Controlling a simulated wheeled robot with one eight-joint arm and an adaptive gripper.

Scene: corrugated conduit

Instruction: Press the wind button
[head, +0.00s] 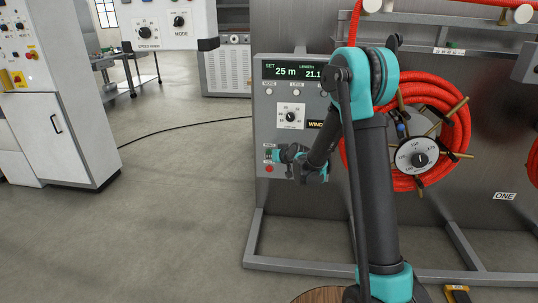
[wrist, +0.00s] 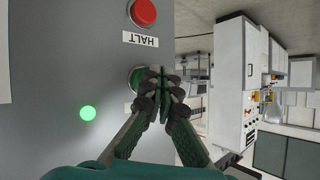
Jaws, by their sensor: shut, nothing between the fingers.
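The grey winder panel (head: 262,110) carries a display reading "SET 25 m" and "LENGTH 21.1". In the wrist view a green button (wrist: 135,76), which looks like the wind button, sits beside the red HALT button (wrist: 142,13). My gripper (wrist: 160,75) is shut and empty, its fingertips right over the green button and covering part of it. Its label is mostly hidden. I cannot tell whether the tips touch the button. In the head view my gripper (head: 276,155) is at the panel's lower left, just above the red button (head: 268,169).
A green lamp (wrist: 88,113) glows on the panel. A red conduit coil (head: 462,125) sits on a spoked reel to the right of the panel. A metal frame (head: 300,264) stands on the floor below. Open floor lies to the left, with a white cabinet (head: 75,135).

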